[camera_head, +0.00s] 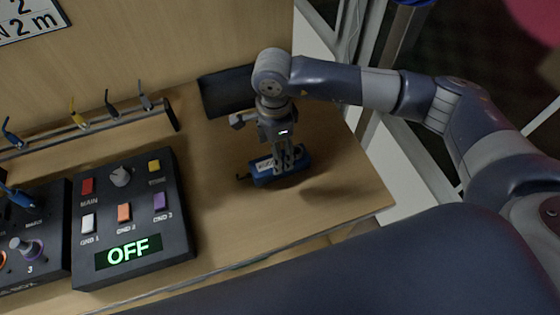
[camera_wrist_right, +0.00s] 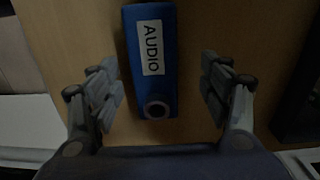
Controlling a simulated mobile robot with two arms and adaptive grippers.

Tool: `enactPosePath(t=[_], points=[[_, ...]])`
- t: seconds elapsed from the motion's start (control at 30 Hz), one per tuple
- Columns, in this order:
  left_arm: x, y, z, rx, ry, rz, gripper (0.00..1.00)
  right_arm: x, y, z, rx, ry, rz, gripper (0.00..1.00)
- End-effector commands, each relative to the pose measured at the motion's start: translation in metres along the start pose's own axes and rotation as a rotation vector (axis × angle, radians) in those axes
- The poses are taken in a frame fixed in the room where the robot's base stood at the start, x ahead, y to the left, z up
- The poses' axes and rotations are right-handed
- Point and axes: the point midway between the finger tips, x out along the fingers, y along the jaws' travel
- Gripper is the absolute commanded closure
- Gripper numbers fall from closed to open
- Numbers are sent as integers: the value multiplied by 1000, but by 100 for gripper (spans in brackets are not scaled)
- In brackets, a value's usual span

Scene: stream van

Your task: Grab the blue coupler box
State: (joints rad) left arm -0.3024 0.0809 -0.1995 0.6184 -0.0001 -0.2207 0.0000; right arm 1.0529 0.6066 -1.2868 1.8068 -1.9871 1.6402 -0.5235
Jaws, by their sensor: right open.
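The blue coupler box (camera_head: 265,171) lies on the wooden tabletop, right of the control panel. In the right wrist view the box (camera_wrist_right: 152,85) is blue with a white AUDIO label and a round socket at its near end. My right gripper (camera_head: 284,168) points down over the box and hides part of it in the head view. In the wrist view the right gripper (camera_wrist_right: 163,88) is open, with one finger on each side of the box and a visible gap on both sides. My left gripper is not in view.
A black control panel (camera_head: 133,220) reading OFF stands to the left, beside another black box (camera_head: 35,240). A black rectangular object (camera_head: 226,92) is at the back. A rack (camera_head: 90,128) holds several cables. Bare tabletop (camera_head: 225,215) lies in front of the box.

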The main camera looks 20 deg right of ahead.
Motion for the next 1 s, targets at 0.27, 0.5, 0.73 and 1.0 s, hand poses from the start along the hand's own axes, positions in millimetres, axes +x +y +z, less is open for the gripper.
enactPosePath(t=[0.27,0.5,0.73,1.0], points=[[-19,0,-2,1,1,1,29,36,9,-10,2,0,5,28],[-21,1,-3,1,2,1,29,51,8,-9,-1,-2,1,28],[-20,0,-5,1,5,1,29,51,8,-9,0,-2,1,49],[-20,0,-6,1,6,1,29,50,7,-9,0,-2,0,84]])
